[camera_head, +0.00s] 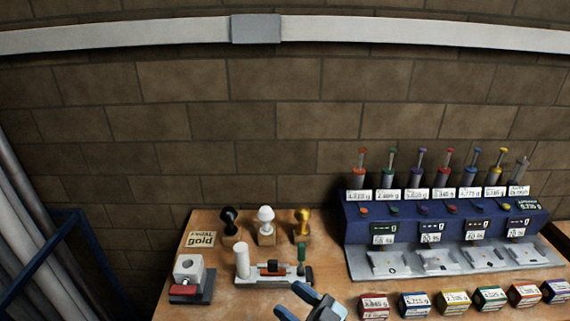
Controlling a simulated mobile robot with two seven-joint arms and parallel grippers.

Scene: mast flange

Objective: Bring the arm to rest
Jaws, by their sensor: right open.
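My right gripper (297,303) shows at the bottom edge, in front of the wooden table's (220,298) stand with the white post. Its blue-tipped fingers are apart and I see nothing held between them. The rest of my right arm is cut off by the bottom of the picture. My left gripper is not in view.
A white-post fixture (242,262) stands just behind the gripper. A grey-white block device (188,268) is at left, with black, white and gold knobs (265,220) behind. A blue rack (440,225) and several labelled boxes (414,305) fill the right. Bare wood lies at front left.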

